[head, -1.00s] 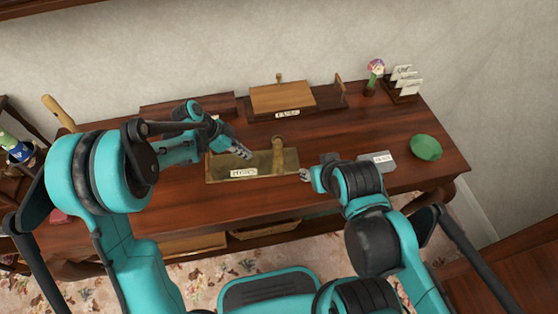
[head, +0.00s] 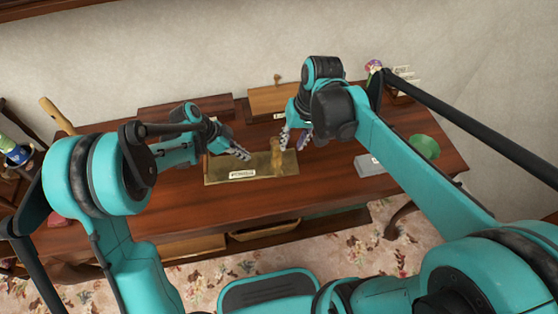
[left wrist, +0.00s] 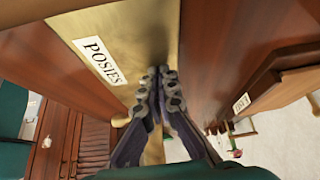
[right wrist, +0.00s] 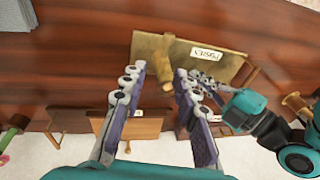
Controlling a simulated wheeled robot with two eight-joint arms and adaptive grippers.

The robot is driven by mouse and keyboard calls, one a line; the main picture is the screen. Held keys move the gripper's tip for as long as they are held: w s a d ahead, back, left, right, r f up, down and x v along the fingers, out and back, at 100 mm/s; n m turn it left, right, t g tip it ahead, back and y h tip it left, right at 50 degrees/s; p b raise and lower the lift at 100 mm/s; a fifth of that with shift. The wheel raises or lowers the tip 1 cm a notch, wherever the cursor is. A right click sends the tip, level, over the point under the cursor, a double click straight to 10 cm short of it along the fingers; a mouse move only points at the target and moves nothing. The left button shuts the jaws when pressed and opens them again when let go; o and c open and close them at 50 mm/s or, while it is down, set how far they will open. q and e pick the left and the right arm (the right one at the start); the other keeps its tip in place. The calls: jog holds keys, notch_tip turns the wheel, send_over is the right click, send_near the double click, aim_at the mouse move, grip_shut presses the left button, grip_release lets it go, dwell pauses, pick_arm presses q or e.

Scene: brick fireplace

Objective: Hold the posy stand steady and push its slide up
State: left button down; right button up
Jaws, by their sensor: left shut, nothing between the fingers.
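The posy stand (head: 225,172) is a brass-coloured plate with a POSIES label, on the wooden desk; its label also shows in the left wrist view (left wrist: 98,60). A short rounded brass piece (head: 277,155), apparently the slide, is at its right part; it also shows in the right wrist view (right wrist: 165,72). My left gripper (head: 244,154) is shut and empty, its tips at the stand's far edge; I cannot tell if they touch. My right gripper (head: 294,142) is open beside the brass piece. In the right wrist view its fingers (right wrist: 157,78) are apart, with the piece beyond their tips.
A wooden box (head: 265,100) stands behind the stand. A flower and card holder (head: 404,88) are at the back right. The desk's front is clear.

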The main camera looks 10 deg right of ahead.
aim_at(278, 164)
jog(key=shift+g, duration=0.7)
jog(key=w+a+f, duration=0.1)
jog(key=f, duration=0.3)
jog(key=w+a+f, duration=0.1)
jog(key=f, duration=0.3)
jog(key=w+a+f, duration=0.1)
jog(key=f, duration=0.4)
jog(key=shift+a, duration=0.1)
grip_shut()
